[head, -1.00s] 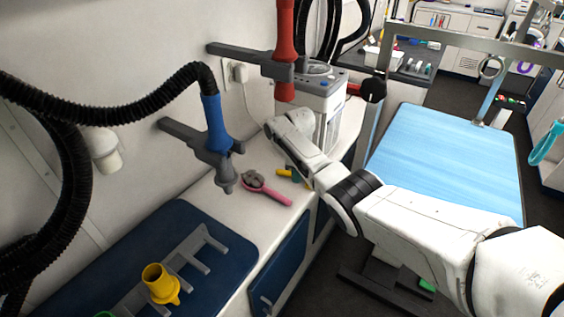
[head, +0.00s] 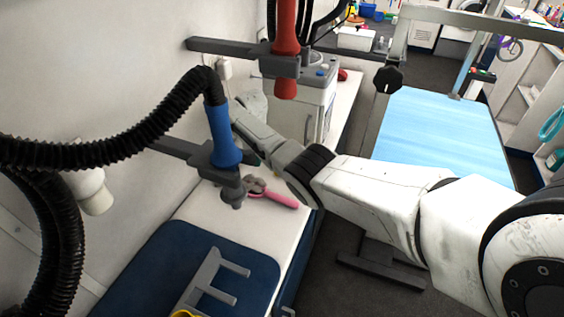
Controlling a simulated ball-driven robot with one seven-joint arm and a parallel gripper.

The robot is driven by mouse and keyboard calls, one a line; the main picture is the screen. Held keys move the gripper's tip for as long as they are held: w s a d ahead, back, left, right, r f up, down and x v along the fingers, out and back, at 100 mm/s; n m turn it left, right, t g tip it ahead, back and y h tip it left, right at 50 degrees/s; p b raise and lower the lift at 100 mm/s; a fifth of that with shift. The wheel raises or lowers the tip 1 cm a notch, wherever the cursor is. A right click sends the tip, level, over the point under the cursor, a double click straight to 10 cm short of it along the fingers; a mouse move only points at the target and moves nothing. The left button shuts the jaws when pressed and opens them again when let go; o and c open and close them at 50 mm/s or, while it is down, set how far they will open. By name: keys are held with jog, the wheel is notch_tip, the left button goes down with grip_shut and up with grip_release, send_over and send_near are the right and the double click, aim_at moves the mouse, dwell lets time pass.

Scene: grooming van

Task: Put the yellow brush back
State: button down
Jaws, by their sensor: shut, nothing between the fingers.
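The yellow brush does not show clearly now; my arm covers the counter spot behind the pink brush. A pink brush (head: 272,194) with a grey head lies on the white counter, just left of my forearm. My arm reaches in from the right, and its far end is behind the blue dryer nozzle (head: 222,135). The fingers of my gripper are hidden, so I see nothing held.
A grey rack (head: 212,275) lies on a dark blue mat (head: 172,250) at the front left. A yellow nozzle (head: 186,314) is cut off at the bottom edge. A red nozzle (head: 286,45) hangs above. A blue-topped table (head: 440,135) stands at right.

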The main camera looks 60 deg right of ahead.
jog(key=s+d+p, duration=0.1)
jog(key=s, duration=0.2)
jog(key=s+d+p, duration=0.1)
jog(key=s+p, duration=0.1)
jog(key=s, duration=0.2)
jog(key=s+d+p, duration=0.1)
jog(key=s+p, duration=0.1)
jog(key=s, duration=0.2)
jog(key=shift+r, duration=0.15)
jog(key=shift+s+d, duration=0.1)
jog(key=shift+s, duration=0.25)
jog(key=shift+w+f, duration=0.15)
jog(key=shift+f, duration=0.8)
